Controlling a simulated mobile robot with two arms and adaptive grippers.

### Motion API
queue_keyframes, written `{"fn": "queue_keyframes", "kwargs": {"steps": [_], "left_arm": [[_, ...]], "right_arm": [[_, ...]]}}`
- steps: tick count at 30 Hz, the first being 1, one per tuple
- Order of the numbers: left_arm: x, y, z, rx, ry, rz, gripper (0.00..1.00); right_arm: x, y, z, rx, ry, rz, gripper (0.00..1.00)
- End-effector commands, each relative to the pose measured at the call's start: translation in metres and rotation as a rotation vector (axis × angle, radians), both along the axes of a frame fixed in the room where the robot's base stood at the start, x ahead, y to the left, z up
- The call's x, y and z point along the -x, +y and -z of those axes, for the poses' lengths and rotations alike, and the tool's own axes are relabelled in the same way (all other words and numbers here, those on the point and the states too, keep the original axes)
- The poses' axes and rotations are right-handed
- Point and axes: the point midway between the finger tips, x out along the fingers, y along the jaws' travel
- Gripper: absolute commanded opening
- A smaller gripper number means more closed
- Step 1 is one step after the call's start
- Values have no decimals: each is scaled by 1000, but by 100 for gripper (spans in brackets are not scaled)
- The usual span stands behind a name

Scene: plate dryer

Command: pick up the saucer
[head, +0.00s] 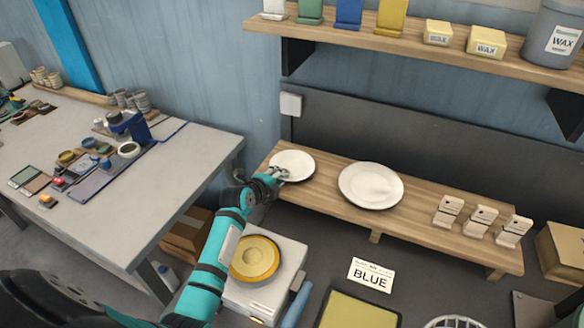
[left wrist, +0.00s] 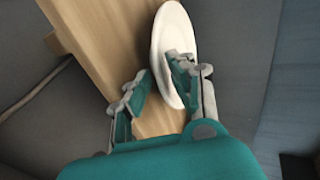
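The saucer, the smaller white dish (head: 293,164), lies on the left end of the wooden shelf in the head view. It also shows in the left wrist view (left wrist: 172,35), top centre. My left gripper (head: 278,174) is at the saucer's near left edge. In the left wrist view its fingers (left wrist: 158,88) are spread apart, one overlapping the saucer in the picture and the other beside it over wood. I cannot tell whether a finger touches the saucer. A larger white plate (head: 371,186) lies to its right. My right gripper is not in view.
Several small wooden stands (head: 481,220) sit at the shelf's right end. An upper shelf (head: 400,48) holds wax boxes and a bucket. Below are a white machine with a yellow disc (head: 254,260) and a BLUE sign (head: 371,275). A cluttered grey table (head: 165,190) stands left.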

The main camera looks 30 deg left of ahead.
Motion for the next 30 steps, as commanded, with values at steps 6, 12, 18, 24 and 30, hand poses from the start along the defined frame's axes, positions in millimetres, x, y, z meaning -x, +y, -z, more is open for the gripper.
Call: {"fn": "queue_keyframes", "kwargs": {"steps": [6,12,18,24,30], "left_arm": [[0,0,0,0,1,0,0],[0,0,-1,0,-1,0,0],[0,0,-1,0,-1,0,0],[0,1,-25,-6,-6,2,0],[-1,1,-66,-6,-7,2,0]], "right_arm": [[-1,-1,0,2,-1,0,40],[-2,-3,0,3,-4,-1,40],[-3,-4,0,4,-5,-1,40],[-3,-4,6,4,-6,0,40],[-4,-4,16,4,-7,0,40]]}}
